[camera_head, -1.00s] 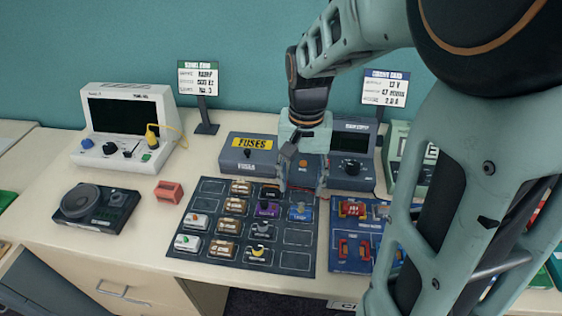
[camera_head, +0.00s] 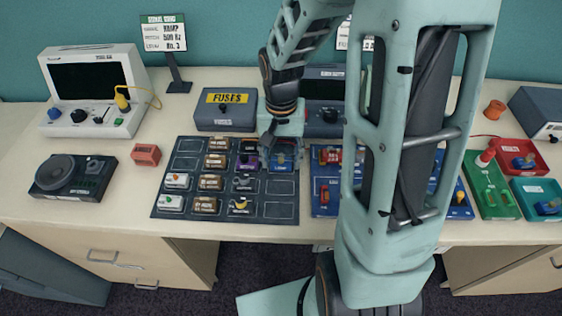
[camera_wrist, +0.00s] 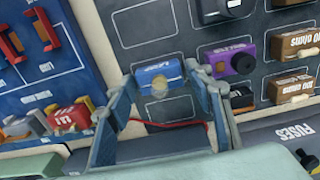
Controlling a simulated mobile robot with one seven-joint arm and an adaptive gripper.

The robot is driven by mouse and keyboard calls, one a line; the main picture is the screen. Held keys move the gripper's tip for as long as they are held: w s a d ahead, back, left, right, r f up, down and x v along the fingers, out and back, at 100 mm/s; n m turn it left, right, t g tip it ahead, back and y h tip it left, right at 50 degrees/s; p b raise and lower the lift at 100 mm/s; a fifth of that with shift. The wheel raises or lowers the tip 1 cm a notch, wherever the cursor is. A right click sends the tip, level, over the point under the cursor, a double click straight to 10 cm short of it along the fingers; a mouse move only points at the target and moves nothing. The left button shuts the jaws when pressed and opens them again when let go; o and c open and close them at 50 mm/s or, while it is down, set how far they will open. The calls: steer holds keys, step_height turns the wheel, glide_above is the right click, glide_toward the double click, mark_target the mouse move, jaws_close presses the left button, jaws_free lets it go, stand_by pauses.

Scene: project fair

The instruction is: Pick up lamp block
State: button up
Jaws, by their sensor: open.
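The lamp block (camera_head: 283,161) is a small blue block with a white label, in the upper right part of the dark block tray. It shows in the middle of the wrist view (camera_wrist: 157,72), with a pale round bulb on its near side. My gripper (camera_wrist: 161,76) is open and empty, with one fingertip on each side of the lamp block. I cannot tell whether the fingertips touch it. In the head view my gripper (camera_head: 283,150) is just over the lamp block and hides part of it.
The dark tray (camera_head: 270,211) has several other blocks, including a purple one (camera_wrist: 236,57) beside the lamp block, and empty outlined cells. A blue board (camera_head: 325,207) with red parts is to the right. The fuses box (camera_head: 226,117) stands behind the tray.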

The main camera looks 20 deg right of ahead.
steer(key=shift+c, duration=0.3)
steer(key=c, duration=0.9)
steer(key=shift+r, duration=0.1)
